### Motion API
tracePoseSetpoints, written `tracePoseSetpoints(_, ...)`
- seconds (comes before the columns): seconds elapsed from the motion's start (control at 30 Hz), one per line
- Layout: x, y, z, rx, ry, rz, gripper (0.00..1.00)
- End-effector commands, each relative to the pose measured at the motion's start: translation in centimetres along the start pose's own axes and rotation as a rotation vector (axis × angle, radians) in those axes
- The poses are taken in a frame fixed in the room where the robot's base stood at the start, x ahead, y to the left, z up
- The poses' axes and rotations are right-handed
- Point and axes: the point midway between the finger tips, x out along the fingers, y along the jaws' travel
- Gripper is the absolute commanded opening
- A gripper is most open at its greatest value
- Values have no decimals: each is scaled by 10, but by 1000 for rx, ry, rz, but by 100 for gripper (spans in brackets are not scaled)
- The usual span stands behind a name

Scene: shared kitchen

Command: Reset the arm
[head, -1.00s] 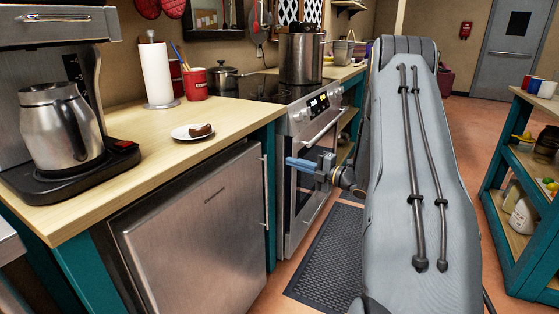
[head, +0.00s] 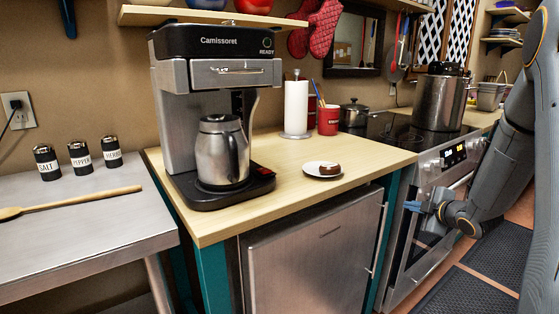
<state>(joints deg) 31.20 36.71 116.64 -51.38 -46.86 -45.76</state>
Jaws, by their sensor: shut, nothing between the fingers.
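My gripper (head: 414,207) shows at the right, in front of the oven door and just right of the dishwasher-like steel door. Its blue fingers point left and are shut with nothing between them. My grey arm reaches in from the right edge, bent, with the wrist low beside the stove. The gripper is apart from the counter and holds nothing.
A wooden counter (head: 260,210) carries a coffee maker (head: 215,75) with a steel carafe (head: 221,150), a plate (head: 312,173) with a brown item, and a paper towel roll (head: 296,108). The stove (head: 425,215) bears a tall pot (head: 440,100). A steel table (head: 80,235) stands left.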

Motion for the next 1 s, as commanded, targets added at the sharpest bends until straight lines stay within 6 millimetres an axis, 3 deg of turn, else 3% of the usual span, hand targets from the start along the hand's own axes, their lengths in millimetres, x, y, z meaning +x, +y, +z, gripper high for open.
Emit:
tracePoseSetpoints(0.03,-12,4,-21,72,-60,-42,0)
tracePoseSetpoints(0.17,-47,-14,-53,298,-245,-154,0)
tracePoseSetpoints(0.27,-86,-36,-82,479,-389,-236,0)
tracePoseSetpoints(0.5,-210,-108,-160,876,-730,-434,0)
tracePoseSetpoints(0.7,-299,-155,-211,1084,-947,-559,0)
tracePoseSetpoints(0.83,-332,-170,-229,1150,-1028,-606,0)
tracePoseSetpoints(1.0,-344,-177,-235,1173,-1061,-624,0)
